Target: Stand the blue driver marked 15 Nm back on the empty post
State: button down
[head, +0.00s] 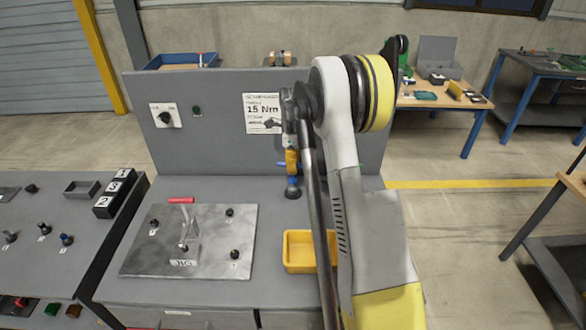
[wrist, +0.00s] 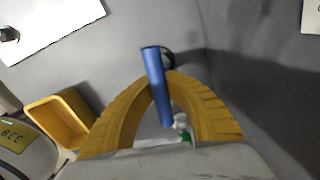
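My gripper (wrist: 160,82) has yellow fingers that close around a blue cylinder, the blue driver (wrist: 152,62), in the wrist view. Its marking cannot be read. In the head view my gripper (head: 291,162) hangs over the bench near the back panel, with a little of the blue driver (head: 293,180) showing beside and below the fingers. A dark round piece (head: 292,193) lies just below it; it also shows behind the driver in the wrist view (wrist: 169,54). I cannot tell whether it is the post or whether the driver touches it.
A yellow bin (head: 298,266) stands in front of the gripper. A metal jig plate (head: 205,262) with a red-handled clamp lies to the left. The back panel (head: 222,145) carries a 15 Nm sign (head: 262,112). A side bench (head: 35,265) at left holds several small upright items.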

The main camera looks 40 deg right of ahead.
jog(key=c, duration=1.5)
grip_release()
jog(key=shift+r, duration=0.1)
